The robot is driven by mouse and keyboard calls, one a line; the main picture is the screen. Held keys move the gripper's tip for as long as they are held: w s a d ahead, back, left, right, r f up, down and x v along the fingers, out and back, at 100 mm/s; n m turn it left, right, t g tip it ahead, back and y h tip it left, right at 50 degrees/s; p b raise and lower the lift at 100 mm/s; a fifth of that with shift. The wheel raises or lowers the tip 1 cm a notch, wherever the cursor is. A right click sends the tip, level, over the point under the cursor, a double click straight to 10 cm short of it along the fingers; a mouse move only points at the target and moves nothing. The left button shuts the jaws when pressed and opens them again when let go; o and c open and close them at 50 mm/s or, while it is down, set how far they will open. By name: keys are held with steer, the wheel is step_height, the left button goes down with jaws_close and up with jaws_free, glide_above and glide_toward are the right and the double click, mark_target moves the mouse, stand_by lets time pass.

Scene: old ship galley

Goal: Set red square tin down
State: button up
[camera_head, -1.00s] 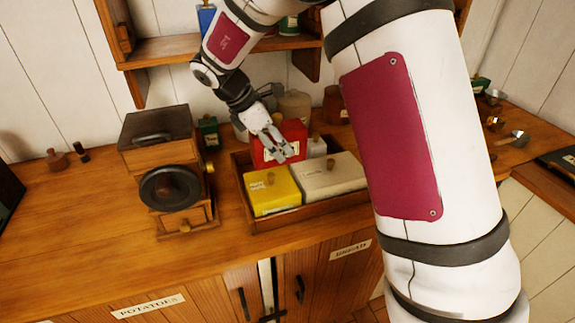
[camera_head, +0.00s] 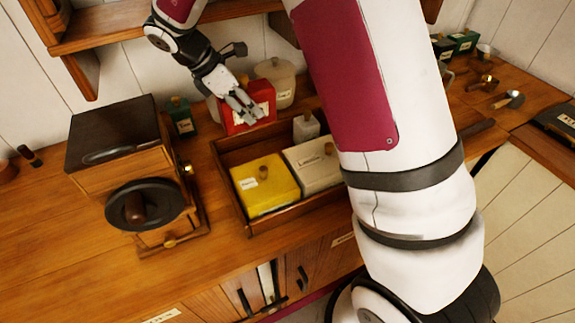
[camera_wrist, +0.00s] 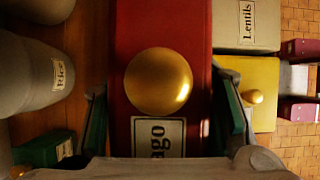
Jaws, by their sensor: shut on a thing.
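The red square tin (camera_head: 262,95) has a round brass knob (camera_wrist: 158,81) and a pale label, partly readable as "ago". My gripper (camera_head: 246,114) is shut on it, with one finger on either side in the wrist view (camera_wrist: 165,112). In the head view the tin shows at the back left of the wooden tray (camera_head: 229,187), by the wall side of the counter. I cannot tell whether its base touches the counter. The gripper hides part of its front.
The tray holds a yellow tin (camera_head: 265,190), a pale Lentils tin (camera_head: 318,168) and a small pale container (camera_head: 305,127). Pale crocks (camera_head: 276,82) stand close behind the red tin. A green tin (camera_head: 181,117) and a grinder (camera_head: 125,150) stand left. A shelf (camera_head: 120,32) hangs above.

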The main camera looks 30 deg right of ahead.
mark_target(225, 128)
step_height(225, 128, down, 15)
stand_by(0.7)
steer(key=o, duration=1.5)
steer(key=shift+f, duration=0.1)
steer(key=shift+o, duration=0.2)
steer(key=p+v, duration=0.2)
steer(key=v, duration=1)
steer(key=shift+w, duration=0.1)
